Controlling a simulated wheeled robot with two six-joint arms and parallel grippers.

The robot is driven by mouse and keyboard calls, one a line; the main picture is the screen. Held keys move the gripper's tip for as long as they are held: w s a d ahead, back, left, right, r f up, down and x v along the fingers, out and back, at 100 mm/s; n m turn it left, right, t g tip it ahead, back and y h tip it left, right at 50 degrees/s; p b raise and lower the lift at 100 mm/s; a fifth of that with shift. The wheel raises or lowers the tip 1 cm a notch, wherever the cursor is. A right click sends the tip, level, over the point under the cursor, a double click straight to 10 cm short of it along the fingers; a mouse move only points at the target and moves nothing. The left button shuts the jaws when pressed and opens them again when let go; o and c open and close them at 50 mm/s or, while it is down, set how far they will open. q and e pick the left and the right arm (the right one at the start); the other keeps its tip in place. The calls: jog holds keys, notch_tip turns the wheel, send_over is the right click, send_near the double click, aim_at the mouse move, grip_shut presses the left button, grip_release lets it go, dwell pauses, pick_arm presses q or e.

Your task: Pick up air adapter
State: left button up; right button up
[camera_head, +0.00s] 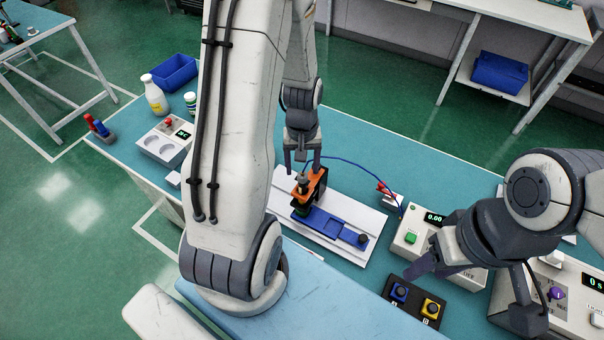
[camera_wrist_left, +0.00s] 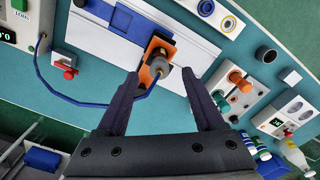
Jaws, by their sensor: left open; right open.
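The air adapter appears to be the small grey round fitting (camera_wrist_left: 159,65) with the blue hose, at the orange bracket (camera_wrist_left: 153,50) in the left wrist view. In the head view the fitting (camera_head: 301,186) shows by the orange bracket (camera_head: 317,183), above the blue fixture (camera_head: 330,225). My left gripper (camera_head: 302,172) is open over it, pointing down. In the left wrist view the fingertips (camera_wrist_left: 160,74) lie on either side of the fitting, with gaps; contact is not seen. My right gripper (camera_head: 476,290) is open and empty at the right, over the control boxes.
A blue hose (camera_head: 360,168) loops from the fitting toward the box with a green display (camera_head: 420,232). A two-button panel (camera_head: 414,302) lies in front. Bottles (camera_head: 155,96) and a blue bin (camera_head: 174,72) stand at the far left.

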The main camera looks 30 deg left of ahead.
aim_at(303, 178)
pick_arm(q)
jog(key=shift+f, duration=1.45)
grip_shut()
jog(key=shift+w+r, duration=0.1)
